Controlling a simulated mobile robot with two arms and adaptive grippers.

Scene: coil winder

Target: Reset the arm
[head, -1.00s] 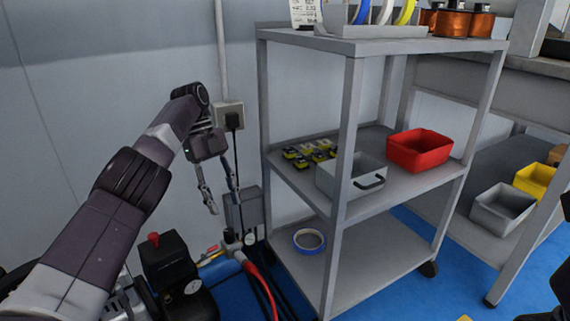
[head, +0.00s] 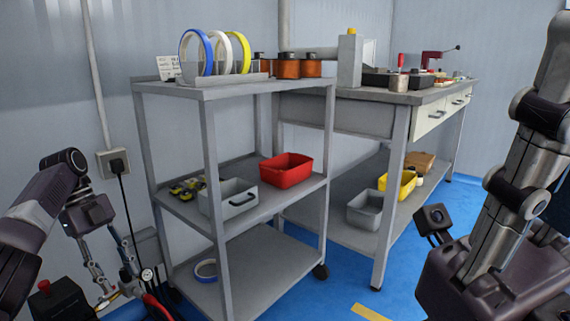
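My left arm comes in at the left edge of the head view. Its gripper (head: 117,280) hangs downward with its two fingers spread apart and nothing between them. It is left of the grey shelf cart, in front of the wall and near the black hoses. My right arm (head: 500,205) stands folded at the right side of the view. Its fingers do not show.
The shelf cart (head: 218,165) carries tape rolls (head: 240,52), copper coils (head: 288,67), a red bin (head: 287,170) and a grey bin (head: 236,198). A workbench (head: 420,97) stands behind it to the right. Blue floor (head: 330,285) is free in front.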

